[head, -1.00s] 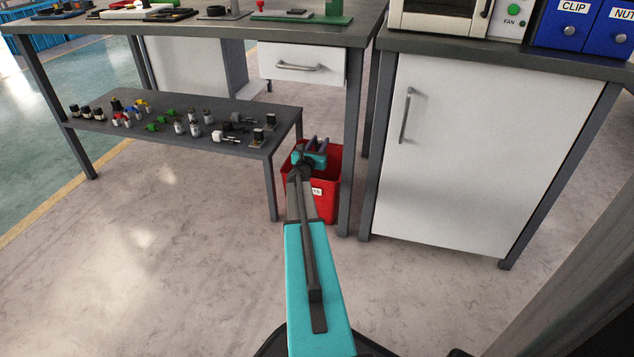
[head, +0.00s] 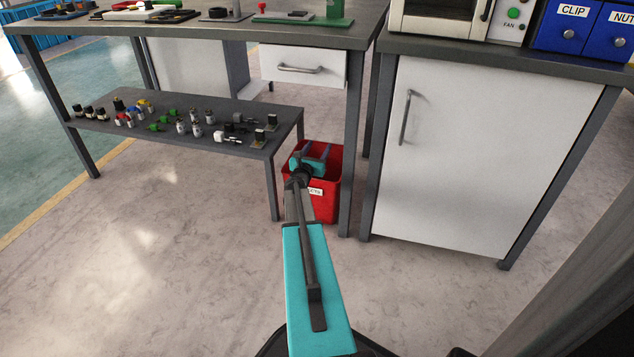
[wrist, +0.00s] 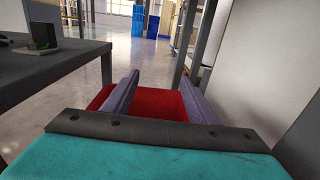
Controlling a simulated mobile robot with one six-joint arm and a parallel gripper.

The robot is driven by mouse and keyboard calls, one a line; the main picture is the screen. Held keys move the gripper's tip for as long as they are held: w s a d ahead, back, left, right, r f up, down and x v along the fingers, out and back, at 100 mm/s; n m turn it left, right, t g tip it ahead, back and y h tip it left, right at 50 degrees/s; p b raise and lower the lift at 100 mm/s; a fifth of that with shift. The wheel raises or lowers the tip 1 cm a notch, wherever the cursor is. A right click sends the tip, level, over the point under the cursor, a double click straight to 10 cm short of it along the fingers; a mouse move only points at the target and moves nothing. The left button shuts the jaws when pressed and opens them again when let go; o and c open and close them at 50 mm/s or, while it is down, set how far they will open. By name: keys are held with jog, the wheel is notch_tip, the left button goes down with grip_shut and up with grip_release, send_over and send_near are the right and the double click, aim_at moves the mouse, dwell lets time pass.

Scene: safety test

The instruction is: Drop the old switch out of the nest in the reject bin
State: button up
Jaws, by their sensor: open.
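The red reject bin (head: 329,203) stands on the floor between the low shelf and the bench leg, with a white label partly hidden by my arm. My gripper (head: 315,149) is over the bin's mouth, its fingers spread apart. In the wrist view the two fingers of my gripper (wrist: 159,76) are apart with nothing between them, and the red inside of the bin (wrist: 160,103) shows beyond. I see no switch in the bin; its bottom is hidden. I cannot tell the nest for certain; a green fixture (head: 285,19) sits on the bench top.
The low shelf (head: 90,128) left of the bin holds several small switches and connectors. A bench leg (head: 352,160) stands close on the right, then a white cabinet (head: 480,150). The floor (head: 150,250) at front left is clear.

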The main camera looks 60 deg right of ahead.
jog(key=p+v, duration=0.3)
jog(key=v, duration=0.7)
jog(key=shift+w+a, duration=0.15)
dwell(0.7)
